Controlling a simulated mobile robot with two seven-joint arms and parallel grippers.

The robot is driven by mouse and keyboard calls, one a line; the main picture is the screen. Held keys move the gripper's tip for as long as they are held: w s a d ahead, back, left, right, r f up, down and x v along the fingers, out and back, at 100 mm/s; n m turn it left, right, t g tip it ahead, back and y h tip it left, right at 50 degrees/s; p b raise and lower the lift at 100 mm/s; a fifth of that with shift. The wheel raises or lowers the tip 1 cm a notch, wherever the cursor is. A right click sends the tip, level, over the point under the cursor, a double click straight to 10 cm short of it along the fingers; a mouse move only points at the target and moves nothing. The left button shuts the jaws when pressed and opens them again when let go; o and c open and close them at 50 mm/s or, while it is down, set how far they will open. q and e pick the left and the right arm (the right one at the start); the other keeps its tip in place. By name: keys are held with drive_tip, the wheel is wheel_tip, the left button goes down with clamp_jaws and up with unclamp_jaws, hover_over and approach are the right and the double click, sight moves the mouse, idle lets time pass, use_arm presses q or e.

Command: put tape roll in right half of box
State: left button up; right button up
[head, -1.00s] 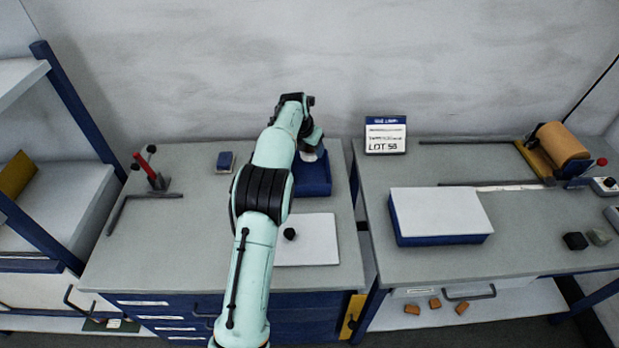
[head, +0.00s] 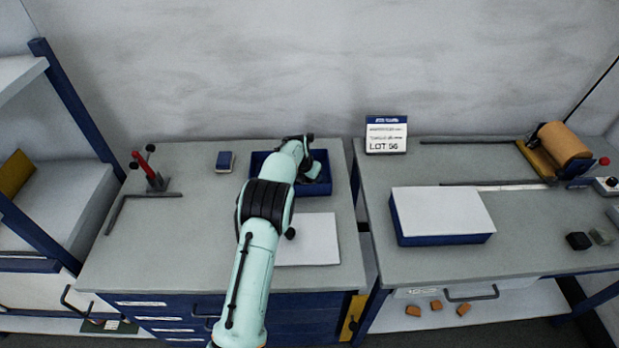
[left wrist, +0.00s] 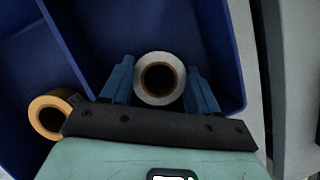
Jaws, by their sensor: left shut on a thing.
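The blue box (head: 327,191) stands at the back right of the left bench, partly hidden by my left arm. In the left wrist view its dark blue walls (left wrist: 232,40) and a divider (left wrist: 65,40) show. My left gripper (left wrist: 160,88) is shut on a silver-white tape roll (left wrist: 143,88) with a brown core, one blue finger on each side. The roll is at the right compartment; whether it touches the floor I cannot tell. In the head view the gripper (head: 312,172) is over the box's right part and hides the roll. My right gripper is not in view.
An orange-brown roll (left wrist: 38,118) sits left of the gripper in the wrist view, partly covered by it. A white plate (head: 310,240) lies in front of the box.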

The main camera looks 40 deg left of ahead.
use_arm(q)
drive_tip(key=shift+w, duration=0.15)
drive_tip(key=o, duration=0.8)
drive_tip(key=shift+f, duration=0.1)
drive_tip(key=v, duration=1.2)
